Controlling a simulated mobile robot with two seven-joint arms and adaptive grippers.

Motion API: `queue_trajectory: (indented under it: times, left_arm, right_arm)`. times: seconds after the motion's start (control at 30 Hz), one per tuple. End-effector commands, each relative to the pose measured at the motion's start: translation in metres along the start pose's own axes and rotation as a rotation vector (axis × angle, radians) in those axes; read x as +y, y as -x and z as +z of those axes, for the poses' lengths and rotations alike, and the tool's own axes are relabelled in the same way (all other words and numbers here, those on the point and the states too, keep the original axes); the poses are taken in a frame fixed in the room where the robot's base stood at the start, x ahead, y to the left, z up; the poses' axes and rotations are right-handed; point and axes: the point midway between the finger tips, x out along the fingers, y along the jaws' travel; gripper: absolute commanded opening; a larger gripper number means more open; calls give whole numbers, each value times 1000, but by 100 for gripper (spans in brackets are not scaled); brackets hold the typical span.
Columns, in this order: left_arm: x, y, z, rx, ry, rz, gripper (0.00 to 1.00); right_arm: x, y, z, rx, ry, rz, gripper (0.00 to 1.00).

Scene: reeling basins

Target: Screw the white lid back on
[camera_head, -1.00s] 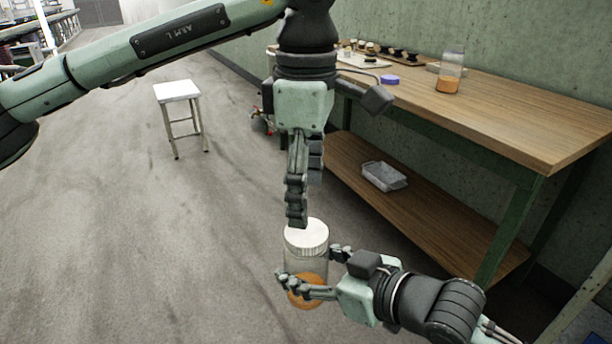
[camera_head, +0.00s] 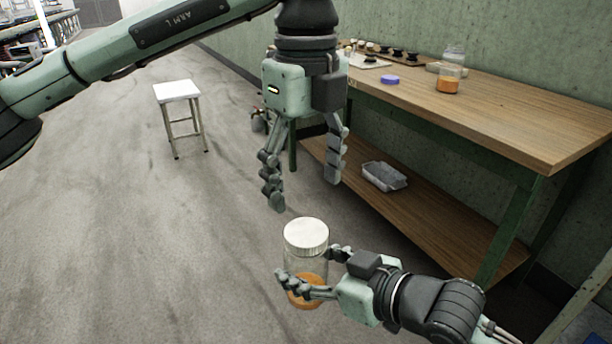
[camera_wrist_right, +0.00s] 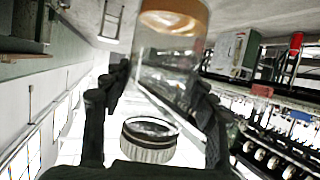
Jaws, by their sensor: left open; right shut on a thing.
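A clear jar (camera_head: 293,262) with orange contents (camera_head: 310,291) is held upright in the air in front of the bench. Its white lid (camera_head: 306,234) with a ribbed rim lies level at the jar's top; I cannot tell how tightly it sits. My right gripper (camera_head: 308,264) is shut around the jar's side. In the right wrist view the jar (camera_wrist_right: 165,62) appears upside down, with the white lid (camera_wrist_right: 149,141) low in the picture. My left gripper (camera_head: 305,195) is open and empty, pointing down just above the lid, not touching it.
A white stool (camera_head: 177,91) stands at the left.

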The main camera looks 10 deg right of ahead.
Motion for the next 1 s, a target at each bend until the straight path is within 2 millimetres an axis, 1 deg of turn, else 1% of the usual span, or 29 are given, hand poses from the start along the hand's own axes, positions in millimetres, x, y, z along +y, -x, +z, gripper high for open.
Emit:
queue_trajectory:
  times: [0.1, 0.2, 0.53, 0.63, 0.77, 1.0]
  left_arm:
    - [0, 1, 0, 0, 128, 0, 72]
    - [0, 1, 0, 0, 183, 0, 72]
    - [0, 1, 0, 0, 200, 0, 72]
    - [0, -2, 0, 1, 199, 1, 72]
    - [0, -16, 0, 3, 199, 2, 72]
    - [1, -53, 0, 2, 198, 2, 72]
  right_arm:
    - [0, 0, -1, 1, 0, 0, 0]
    - [0, 0, -1, 1, 0, 0, 0]
    - [0, 0, -1, 1, 0, 0, 0]
    - [0, 0, 0, 1, 0, 0, 0]
    - [0, 0, 0, 1, 0, 0, 0]
    - [0, 0, -1, 1, 0, 0, 0]
